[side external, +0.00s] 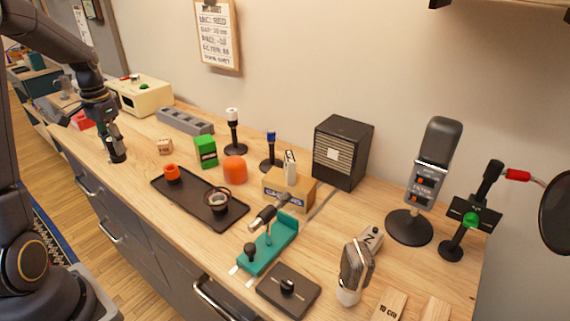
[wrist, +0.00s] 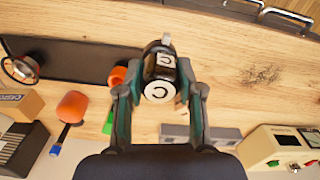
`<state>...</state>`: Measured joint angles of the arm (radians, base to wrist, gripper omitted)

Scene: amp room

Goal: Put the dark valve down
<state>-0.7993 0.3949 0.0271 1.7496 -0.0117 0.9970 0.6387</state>
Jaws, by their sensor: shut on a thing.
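The dark valve (wrist: 162,66) is between my fingertips in the wrist view. It shows round pale faces with a dark letter-like mark and a small light tip. My gripper (wrist: 160,88) is shut on it. In the side external view my gripper (side external: 111,138) points down over the left end of the wooden bench, and the dark lower end of the valve (side external: 118,156) shows below it. The valve looks close to upright there. I cannot tell whether its base touches the bench top.
A small wooden block (side external: 165,146) lies just right of the valve. A black tray (side external: 190,205) with an orange cup (side external: 172,172) is nearer the bench middle. A cream box (side external: 145,95) and grey strip (side external: 184,120) stand behind. Bare wood surrounds the valve.

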